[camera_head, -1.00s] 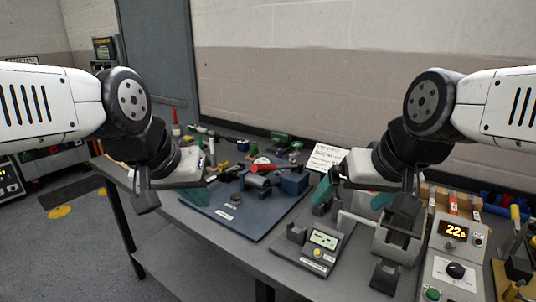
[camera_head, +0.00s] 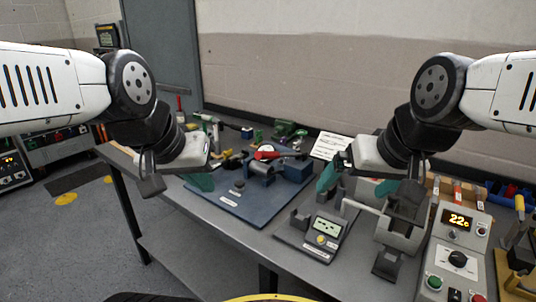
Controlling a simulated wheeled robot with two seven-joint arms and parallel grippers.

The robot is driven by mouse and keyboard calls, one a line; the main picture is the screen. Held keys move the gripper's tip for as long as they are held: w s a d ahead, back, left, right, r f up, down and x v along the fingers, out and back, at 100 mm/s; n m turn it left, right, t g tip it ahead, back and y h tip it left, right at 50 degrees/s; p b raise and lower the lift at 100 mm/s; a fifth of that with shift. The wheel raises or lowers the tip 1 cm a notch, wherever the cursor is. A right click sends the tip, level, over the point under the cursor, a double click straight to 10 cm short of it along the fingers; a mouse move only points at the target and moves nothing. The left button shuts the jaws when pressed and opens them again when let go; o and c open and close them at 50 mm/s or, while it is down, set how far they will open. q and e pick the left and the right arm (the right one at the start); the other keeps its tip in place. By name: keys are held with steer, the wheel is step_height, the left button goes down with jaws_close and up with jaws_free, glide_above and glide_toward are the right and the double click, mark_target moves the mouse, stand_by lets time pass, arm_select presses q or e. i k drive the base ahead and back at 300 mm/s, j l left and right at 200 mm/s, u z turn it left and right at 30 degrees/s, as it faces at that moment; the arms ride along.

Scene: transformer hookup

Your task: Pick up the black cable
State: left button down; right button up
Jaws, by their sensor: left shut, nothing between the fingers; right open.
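I cannot make out a black cable for certain. My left gripper (camera_head: 200,182) is shut and empty, with teal fingertips over the left edge of the blue board (camera_head: 229,204). My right gripper (camera_head: 356,185) is open and empty, its teal fingertips apart above the table, behind the grey meter. A blue clamp-like fixture (camera_head: 262,170) with a red-handled part (camera_head: 267,154) stands on the blue board between the two grippers. The gripper bodies hide parts of the table behind them.
A grey meter with a green display (camera_head: 326,230) stands front centre. A grey vice-like fixture (camera_head: 399,239) and a control box reading about 22 (camera_head: 458,220) stand to its right. A white note (camera_head: 328,146) and several tools lie at the back, near the wall.

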mark_target(218, 165)
steer(key=z, duration=2.3)
steer(key=k+u, duration=0.15)
steer(key=u, duration=2.5)
steer(key=i+j+z, duration=0.15)
steer(key=z, duration=0.25)
steer(key=i+j+z, duration=0.15)
steer(key=z, duration=0.3)
